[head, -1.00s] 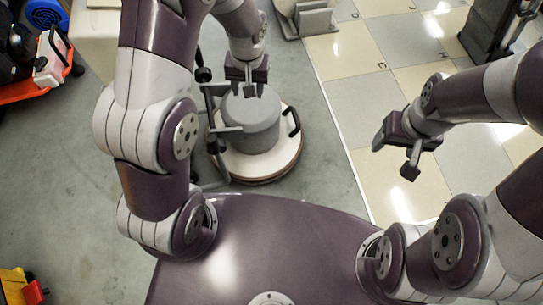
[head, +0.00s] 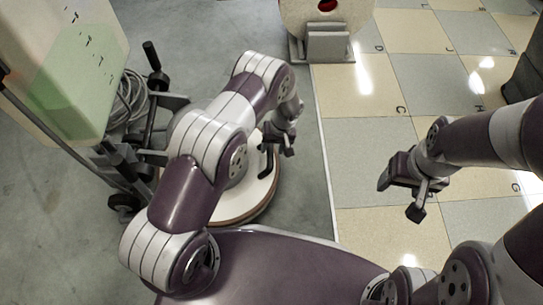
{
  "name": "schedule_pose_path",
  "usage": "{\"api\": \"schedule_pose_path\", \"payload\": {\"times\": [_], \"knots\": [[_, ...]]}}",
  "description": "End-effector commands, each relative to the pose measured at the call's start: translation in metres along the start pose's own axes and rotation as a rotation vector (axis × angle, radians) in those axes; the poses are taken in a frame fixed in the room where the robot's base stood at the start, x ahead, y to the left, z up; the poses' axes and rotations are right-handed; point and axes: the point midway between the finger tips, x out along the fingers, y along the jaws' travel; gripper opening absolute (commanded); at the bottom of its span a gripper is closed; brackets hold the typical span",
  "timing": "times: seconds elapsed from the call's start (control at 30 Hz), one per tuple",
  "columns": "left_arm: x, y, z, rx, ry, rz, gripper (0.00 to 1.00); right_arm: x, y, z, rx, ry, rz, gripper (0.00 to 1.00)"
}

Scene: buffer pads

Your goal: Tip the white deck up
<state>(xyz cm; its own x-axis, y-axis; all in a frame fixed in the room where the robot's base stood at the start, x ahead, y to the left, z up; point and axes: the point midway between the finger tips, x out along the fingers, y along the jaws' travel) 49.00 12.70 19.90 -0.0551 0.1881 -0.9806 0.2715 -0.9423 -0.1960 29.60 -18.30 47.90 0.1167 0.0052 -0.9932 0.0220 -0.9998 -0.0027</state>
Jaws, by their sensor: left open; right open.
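The white deck (head: 252,193) is the round base of a floor machine and lies flat on the floor in the head view, left of centre. My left arm covers much of it and most of the grey motor housing (head: 236,170). My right gripper (head: 402,197) is open and empty, over the tiles to the right, well apart from the deck.
A pale tank (head: 65,60) on the machine's dark frame (head: 125,165) stands at the left, with a coiled grey cable (head: 130,98). A cream object with a grey bracket (head: 328,42) stands at the back. The tiled floor (head: 365,150) right of the deck is clear.

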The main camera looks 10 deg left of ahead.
Motion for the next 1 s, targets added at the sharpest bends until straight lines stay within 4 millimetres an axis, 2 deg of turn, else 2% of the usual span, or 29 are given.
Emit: {"api": "schedule_pose_path", "payload": {"times": [0.03, 0.13, 0.47, 0.53, 0.63, 0.87, 1.0], "knots": [[0.015, 0.001, 0.000, 0.000, -0.001, -0.001, 0.50, 0.011, 0.000, 0.001, 0.000, 0.000, 0.000, 0.68], [0.025, 0.000, 0.000, 0.000, 0.000, 0.000, 0.50, 0.016, 0.000, 0.002, 0.000, 0.000, 0.000, 0.68], [0.028, 0.000, 0.000, 0.000, 0.001, 0.000, 0.50, 0.016, 0.000, 0.002, 0.000, 0.001, 0.000, 0.68], [0.028, 0.000, 0.000, 0.001, 0.001, 0.000, 0.34, 0.016, 0.000, 0.002, 0.000, 0.001, 0.000, 0.68], [0.028, 0.000, 0.000, 0.001, 0.001, 0.000, 0.02, 0.016, 0.000, 0.002, 0.000, 0.000, 0.000, 0.68], [0.025, 0.000, 0.000, 0.000, 0.001, 0.005, 0.00, 0.013, 0.000, 0.001, 0.000, 0.000, 0.000, 0.68], [0.009, 0.002, 0.000, -0.001, 0.001, 0.033, 0.00, 0.000, 0.000, 0.000, 0.000, 0.000, 0.000, 0.68]]}}
